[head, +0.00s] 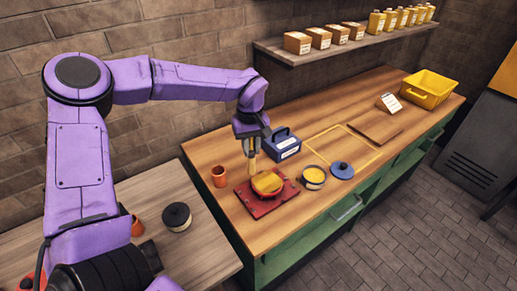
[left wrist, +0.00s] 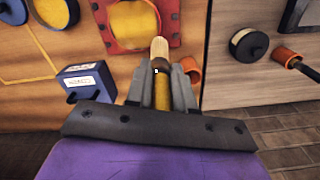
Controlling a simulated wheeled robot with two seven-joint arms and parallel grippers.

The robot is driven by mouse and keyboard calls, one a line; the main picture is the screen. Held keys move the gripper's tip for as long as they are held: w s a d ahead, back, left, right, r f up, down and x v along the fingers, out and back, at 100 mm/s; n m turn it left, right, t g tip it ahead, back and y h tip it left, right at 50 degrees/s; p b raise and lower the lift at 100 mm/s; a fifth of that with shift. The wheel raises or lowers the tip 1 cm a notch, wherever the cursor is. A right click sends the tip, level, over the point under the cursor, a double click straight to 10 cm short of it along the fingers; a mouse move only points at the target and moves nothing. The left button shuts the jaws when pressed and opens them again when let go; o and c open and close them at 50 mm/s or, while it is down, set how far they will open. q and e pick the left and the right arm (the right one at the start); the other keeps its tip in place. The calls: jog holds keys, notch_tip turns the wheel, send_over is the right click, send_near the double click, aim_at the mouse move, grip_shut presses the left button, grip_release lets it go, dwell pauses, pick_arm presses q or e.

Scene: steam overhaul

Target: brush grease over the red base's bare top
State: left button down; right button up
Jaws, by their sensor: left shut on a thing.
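The red base (head: 262,206) lies on the wooden workbench, its round top covered with a yellow layer (head: 267,182) that looks like grease. It also shows in the left wrist view (left wrist: 114,40), where the yellow fills the visible part of the round top. My left gripper (head: 251,143) is shut on a brush (left wrist: 159,49), which points down with its pale bristles near the base's back edge. I cannot tell whether the bristles touch the base. An open tin of yellow grease (head: 313,183) stands right of the base. My right gripper is not in view.
A blue box (head: 286,148) stands behind the base and an orange cup (head: 219,177) to its left. A blue lid (head: 342,170) lies beside the tin. A wooden board (head: 375,125), a card (head: 389,103) and a yellow bin (head: 428,90) are farther right.

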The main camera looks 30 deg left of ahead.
pick_arm(q)
jog(key=shift+r, duration=1.15)
